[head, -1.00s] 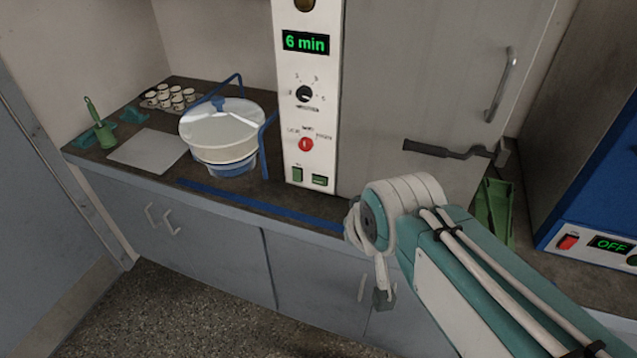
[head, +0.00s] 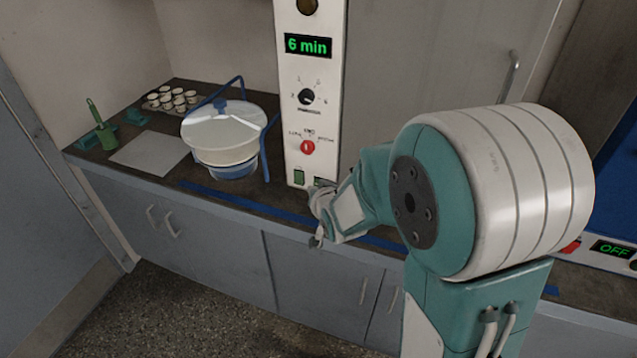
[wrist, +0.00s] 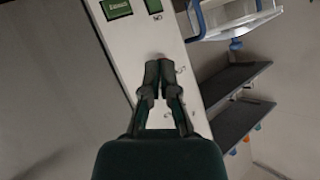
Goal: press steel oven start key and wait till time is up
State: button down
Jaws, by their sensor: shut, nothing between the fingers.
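The steel oven's white control panel (head: 312,75) stands left of its grey door (head: 400,70) in the head view. Its display (head: 308,46) reads "6 min". Below are a black dial (head: 306,96), a red knob (head: 308,148) and two green keys at the panel foot. The left key (head: 299,177) is clear; my wrist partly covers the right key (head: 322,182). In the wrist view, the wider key with lettering (wrist: 117,8) lies beside the door edge. My gripper (wrist: 158,65) is shut and empty, its tips over the panel, below the keys in picture; contact cannot be told.
A sieve shaker (head: 222,135) with a clear lid stands left of the oven. A grey plate (head: 150,152), green brush (head: 100,125) and several small cups (head: 170,98) lie farther left.

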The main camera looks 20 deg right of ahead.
notch_tip(320, 180, down, 11)
jog(key=w+a+m+t+y, duration=0.2)
jog(key=t, duration=0.1)
jog(key=shift+w+t, duration=0.4)
jog(key=shift+w+d, duration=0.1)
jog(key=shift+w+d, duration=0.85)
jog(key=shift+w, duration=0.3)
jog(key=shift+w+d, duration=0.85)
jog(key=shift+w, duration=0.35)
jog(key=shift+w+d, duration=0.85)
jog(key=shift+w, duration=0.3)
jog(key=shift+d+r, duration=0.1)
jog(key=shift+w+d, duration=0.2)
jog(key=shift+w, duration=0.05)
